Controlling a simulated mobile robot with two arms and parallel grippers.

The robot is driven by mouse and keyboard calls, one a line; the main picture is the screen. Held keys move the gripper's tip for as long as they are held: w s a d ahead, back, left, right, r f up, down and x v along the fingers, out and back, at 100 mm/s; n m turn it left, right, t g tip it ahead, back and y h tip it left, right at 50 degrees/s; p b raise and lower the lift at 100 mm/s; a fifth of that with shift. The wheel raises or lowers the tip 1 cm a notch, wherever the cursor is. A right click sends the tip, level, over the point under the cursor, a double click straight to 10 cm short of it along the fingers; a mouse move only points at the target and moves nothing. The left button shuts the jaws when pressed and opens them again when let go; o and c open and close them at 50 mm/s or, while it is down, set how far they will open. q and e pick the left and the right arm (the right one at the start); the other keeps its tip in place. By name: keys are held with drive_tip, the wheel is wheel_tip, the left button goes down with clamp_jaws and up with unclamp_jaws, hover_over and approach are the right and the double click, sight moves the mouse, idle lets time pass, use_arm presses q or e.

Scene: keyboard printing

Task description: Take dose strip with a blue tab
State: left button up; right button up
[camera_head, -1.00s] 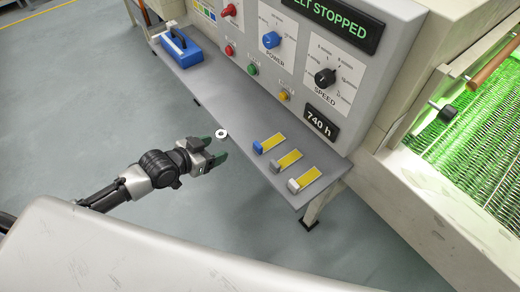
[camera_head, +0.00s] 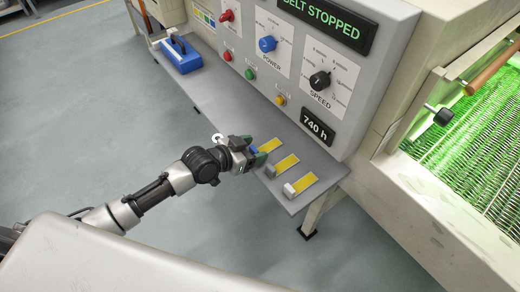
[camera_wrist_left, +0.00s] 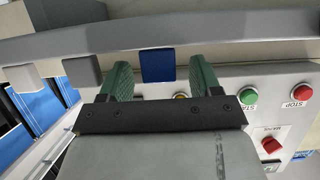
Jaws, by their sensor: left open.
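The yellow dose strip (camera_head: 272,145) with the blue tab lies on the grey shelf at the console, left of two other yellow strips. One has a grey tab (camera_head: 270,171), the other a white tab (camera_head: 289,190). My left gripper (camera_head: 259,155) is open at the blue-tab end and hides most of that tab in the head view. In the left wrist view the blue tab (camera_wrist_left: 157,65) shows between the two green fingertips, with a gap on each side. The grey tab (camera_wrist_left: 82,70) and pale tab (camera_wrist_left: 22,76) lie left of the fingers there. My right gripper is not in view.
The shelf (camera_head: 215,98) runs along the console, with a blue case (camera_head: 181,55) at its far left. A small white ring (camera_head: 218,137) shows by the shelf edge behind my wrist. Knobs and buttons sit above. A green-lit belt (camera_head: 460,150) is at right.

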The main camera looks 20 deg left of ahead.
use_arm(q)
drive_tip(key=shift+w+d+f, duration=0.15)
drive_tip(key=shift+w+d, duration=0.05)
drive_tip(key=shift+c, duration=0.5)
drive_tip(key=c, duration=0.9)
